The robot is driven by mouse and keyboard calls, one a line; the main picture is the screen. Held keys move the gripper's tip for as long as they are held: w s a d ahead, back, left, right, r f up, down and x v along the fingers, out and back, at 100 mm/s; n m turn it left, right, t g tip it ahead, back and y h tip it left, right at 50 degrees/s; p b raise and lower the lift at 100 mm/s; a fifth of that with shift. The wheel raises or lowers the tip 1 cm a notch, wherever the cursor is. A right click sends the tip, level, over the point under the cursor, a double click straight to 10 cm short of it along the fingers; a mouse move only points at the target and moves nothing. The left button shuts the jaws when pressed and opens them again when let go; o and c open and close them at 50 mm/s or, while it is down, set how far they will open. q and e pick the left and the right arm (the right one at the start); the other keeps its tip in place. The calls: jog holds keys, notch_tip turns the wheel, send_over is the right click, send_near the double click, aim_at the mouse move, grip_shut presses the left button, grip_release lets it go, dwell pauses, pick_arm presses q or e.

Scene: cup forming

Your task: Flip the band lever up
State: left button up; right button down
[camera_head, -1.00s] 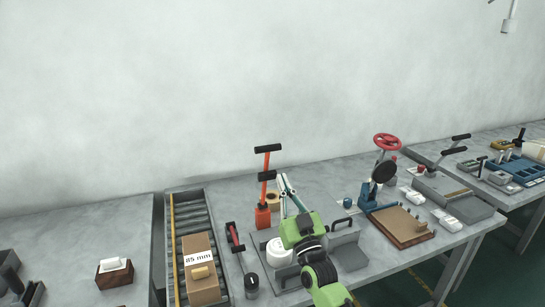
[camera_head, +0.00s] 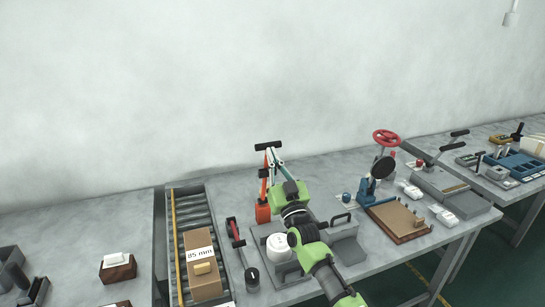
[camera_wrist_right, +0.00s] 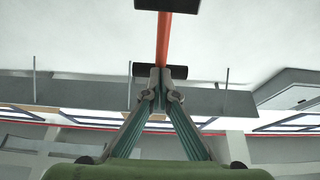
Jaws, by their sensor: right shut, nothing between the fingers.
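An upright orange-red lever (camera_head: 263,188) with black crossbars stands at the back of the middle table; I take it as the band lever. Its top crossbar (camera_head: 268,146) shows just above my right gripper (camera_head: 271,156), which is shut and empty. In the right wrist view the orange shaft (camera_wrist_right: 164,38) runs up to a black top bar (camera_wrist_right: 167,5). The closed fingertips (camera_wrist_right: 160,72) overlap a lower black bar (camera_wrist_right: 179,71); whether they touch it cannot be told. My left gripper is not in view.
A grey fixture (camera_head: 345,229) with a white round piece (camera_head: 277,246) sits below my right arm. A roller conveyor (camera_head: 190,206) with a cardboard box (camera_head: 203,270) is at left.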

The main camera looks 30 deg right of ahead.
jog(key=p, duration=0.1)
jog(key=w+r+p, duration=0.1)
jog(key=w+g+p, duration=0.1)
jog(key=shift+w+d+r, duration=0.2)
jog(key=shift+w+d, duration=0.05)
jog(key=shift+d, duration=0.05)
jog(key=shift+r, duration=0.1)
